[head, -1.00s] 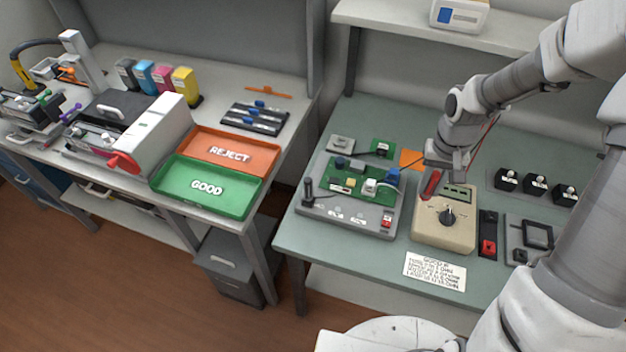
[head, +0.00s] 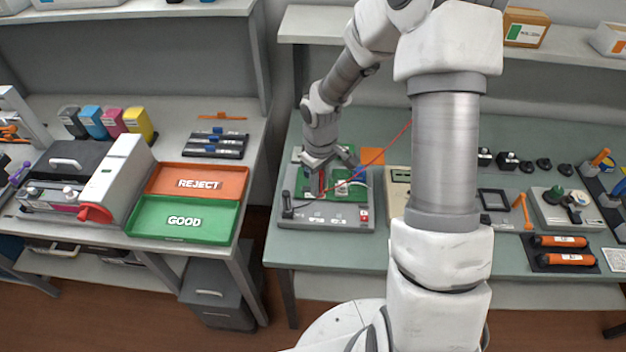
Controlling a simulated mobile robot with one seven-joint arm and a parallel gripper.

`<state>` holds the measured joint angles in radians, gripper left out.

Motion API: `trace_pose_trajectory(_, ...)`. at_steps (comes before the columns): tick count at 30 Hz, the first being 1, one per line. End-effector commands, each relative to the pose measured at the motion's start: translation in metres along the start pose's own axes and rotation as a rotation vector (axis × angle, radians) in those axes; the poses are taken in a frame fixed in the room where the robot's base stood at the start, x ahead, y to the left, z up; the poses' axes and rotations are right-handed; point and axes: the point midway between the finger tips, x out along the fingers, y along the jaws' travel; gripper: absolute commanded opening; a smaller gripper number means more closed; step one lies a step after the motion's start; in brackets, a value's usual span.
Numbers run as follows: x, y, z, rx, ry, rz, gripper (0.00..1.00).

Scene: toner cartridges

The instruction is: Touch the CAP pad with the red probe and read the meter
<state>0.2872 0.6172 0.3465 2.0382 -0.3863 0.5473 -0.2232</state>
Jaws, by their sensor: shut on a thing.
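My gripper (head: 321,168) is shut on the red probe (head: 322,182) and holds it over the left part of the green circuit board. The probe points down; I cannot tell whether its tip touches the board. The board (head: 345,190) sits on a grey test fixture (head: 335,220). The CAP pad is too small to make out. The beige meter (head: 397,178) stands right of the fixture, mostly hidden behind my arm, so its reading does not show. A red lead (head: 393,142) runs up and to the right from near the board.
The green GOOD tray (head: 150,232) and orange REJECT tray (head: 237,187) lie on the left bench, across a gap. An orange square (head: 373,156) lies behind the fixture. Orange cylinders (head: 560,259) and small devices crowd the right bench. The bench front strip (head: 330,257) is clear.

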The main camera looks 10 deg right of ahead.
Motion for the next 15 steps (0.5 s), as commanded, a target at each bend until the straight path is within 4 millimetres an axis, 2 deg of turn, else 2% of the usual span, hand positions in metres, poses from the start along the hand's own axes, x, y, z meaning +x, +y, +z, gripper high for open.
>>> trace_pose_trajectory(3, 0.002, 0.001, -0.002, -0.194, -0.002, -0.002, 0.0)
trace_pose_trajectory(6, 0.005, 0.002, -0.003, -0.317, -0.002, -0.001, 0.0)
trace_pose_trajectory(10, 0.009, 0.002, -0.004, -0.412, -0.001, -0.001, 0.0)
trace_pose_trajectory(15, 0.016, 0.002, -0.005, -0.442, -0.001, 0.0, 0.0)
